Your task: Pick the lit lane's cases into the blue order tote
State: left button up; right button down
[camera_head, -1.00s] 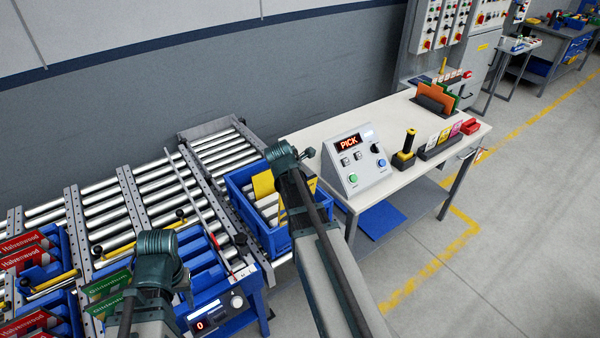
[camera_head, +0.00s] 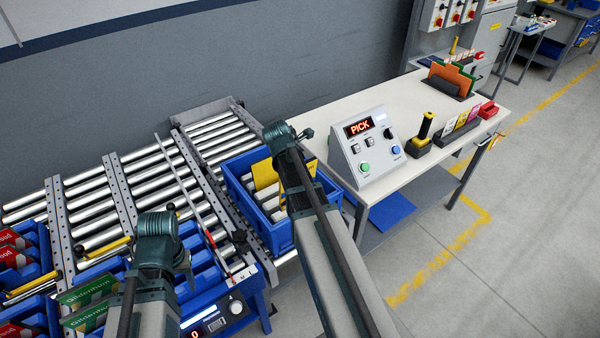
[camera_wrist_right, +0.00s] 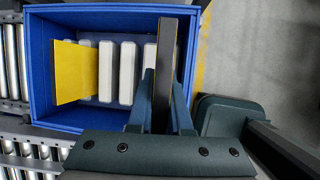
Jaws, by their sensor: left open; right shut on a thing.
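Red cases (camera_head: 12,250) fill lanes at far left. A lane unit with a lit red 0 (camera_head: 195,334) is at the bottom. A bench (camera_head: 335,118) carries a PICK control box (camera_head: 366,150), scanner (camera_head: 424,130) and folders. Floor on the right is clear.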

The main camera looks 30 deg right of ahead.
jog(key=shift+w+d+r+g, duration=0.15)
jog(key=shift+w+r+g, duration=0.15)
jog(key=shift+r, duration=0.05)
pick_arm(q)
jog(key=shift+f+b, duration=2.05)
jog(key=shift+b, duration=0.25)
pick_arm(e)
jog(key=shift+s+f, duration=0.15)
jog(key=shift+f, duration=1.1)
jog(key=shift+s+f, duration=0.1)
jog(key=shift+f, duration=1.1)
pick_arm(q)
jog(key=shift+f, duration=0.1)
pick_arm(e)
jog(key=shift+f, duration=0.1)
pick_arm(q)
jog(key=shift+f+b, duration=4.15)
jog(key=shift+b, duration=0.1)
pick_arm(e)
notch_tip(320, 180, down, 8)
jog(key=shift+f, duration=0.1)
jog(key=shift+c, duration=1.8)
grip_release()
pick_arm(q)
jog(key=shift+r, duration=0.2)
